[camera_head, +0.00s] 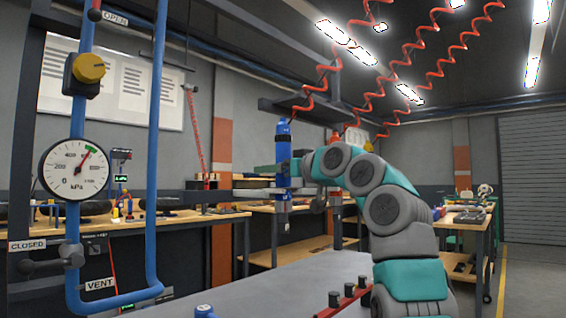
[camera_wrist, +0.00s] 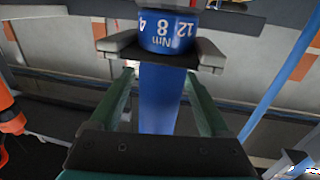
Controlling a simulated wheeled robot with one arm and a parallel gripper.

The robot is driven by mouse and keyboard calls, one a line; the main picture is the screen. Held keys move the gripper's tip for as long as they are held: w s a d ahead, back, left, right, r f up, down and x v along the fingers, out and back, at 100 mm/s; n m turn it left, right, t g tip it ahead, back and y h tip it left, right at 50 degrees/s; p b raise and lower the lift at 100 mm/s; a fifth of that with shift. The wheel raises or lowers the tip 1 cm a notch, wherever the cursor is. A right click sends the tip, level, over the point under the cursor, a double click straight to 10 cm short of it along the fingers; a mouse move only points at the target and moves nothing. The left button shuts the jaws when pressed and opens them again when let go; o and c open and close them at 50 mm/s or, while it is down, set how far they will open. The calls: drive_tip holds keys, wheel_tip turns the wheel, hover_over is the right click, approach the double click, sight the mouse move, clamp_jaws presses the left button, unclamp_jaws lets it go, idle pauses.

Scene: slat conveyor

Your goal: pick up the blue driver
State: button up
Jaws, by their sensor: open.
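The blue driver (camera_head: 283,143) hangs upright below a red coiled hose in the head view. In the wrist view the blue driver (camera_wrist: 160,95) shows a collar marked with numbers and "Nm". My gripper (camera_head: 284,169) is at the driver's middle in the head view. In the wrist view my gripper (camera_wrist: 161,52) is open, with one finger pad on each side of the driver near the collar. I cannot tell whether either pad touches it. Part of the driver is hidden behind my gripper in the head view.
A second, orange-topped driver (camera_head: 335,139) hangs just right of it; an orange thing (camera_wrist: 11,115) shows at the wrist view's left edge. Blue pipes with a pressure gauge (camera_head: 74,169) stand at the left. A grey surface (camera_head: 255,287) lies below, with a red rail (camera_head: 345,302).

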drive_tip(key=shift+w, duration=0.15)
clamp_jaws()
idle(0.5)
